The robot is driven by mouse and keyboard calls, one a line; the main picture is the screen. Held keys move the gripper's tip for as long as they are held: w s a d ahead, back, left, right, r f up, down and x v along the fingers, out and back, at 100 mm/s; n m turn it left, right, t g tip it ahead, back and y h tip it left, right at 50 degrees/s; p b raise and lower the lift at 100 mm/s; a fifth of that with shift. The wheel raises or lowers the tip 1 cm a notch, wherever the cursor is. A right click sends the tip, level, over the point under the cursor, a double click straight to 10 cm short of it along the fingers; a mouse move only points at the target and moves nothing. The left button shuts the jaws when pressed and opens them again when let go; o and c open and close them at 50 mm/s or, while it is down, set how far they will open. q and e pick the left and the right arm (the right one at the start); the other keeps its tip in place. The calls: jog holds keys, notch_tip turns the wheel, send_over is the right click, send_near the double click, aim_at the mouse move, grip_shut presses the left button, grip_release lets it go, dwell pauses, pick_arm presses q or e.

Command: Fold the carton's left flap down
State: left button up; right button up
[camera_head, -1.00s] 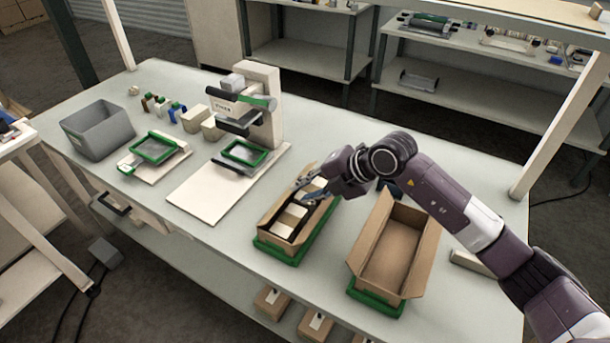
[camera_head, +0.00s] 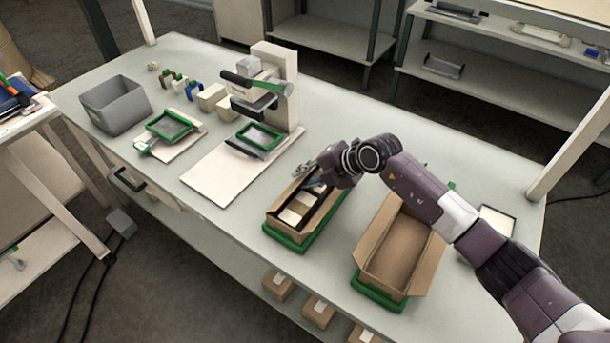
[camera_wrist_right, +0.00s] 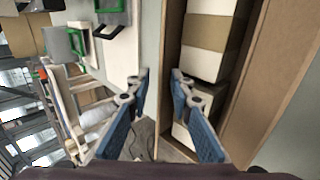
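A brown carton with white and tan blocks inside (camera_head: 297,215) stands in a green tray (camera_head: 287,242) near the middle of the bench. My right gripper (camera_head: 312,178) is over the carton's far end. In the right wrist view its blue-padded fingers (camera_wrist_right: 160,76) are spread, with no object clearly held between them. The carton's left side (camera_wrist_right: 172,30) shows as a thin brown strip beside the right-hand finger; I cannot tell whether they touch. The carton's right side (camera_wrist_right: 268,70) shows as a wider brown panel. My left gripper is not in view.
An empty open carton (camera_head: 402,250) in another green tray (camera_head: 379,291) stands to the right, below my right forearm. A pale press-like machine (camera_head: 270,85) on a board, a green-framed fixture (camera_head: 170,130) and a grey bin (camera_head: 115,104) stand to the left.

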jog(key=shift+s+a, duration=0.1)
grip_shut()
jog(key=shift+f+b, duration=0.35)
jog(key=shift+b, duration=0.2)
jog(key=shift+d+r+t+y+b, duration=0.25)
jog(key=shift+t+y+b, duration=0.15)
jog(key=shift+y, duration=0.1)
grip_release()
jog(key=v, duration=1.2)
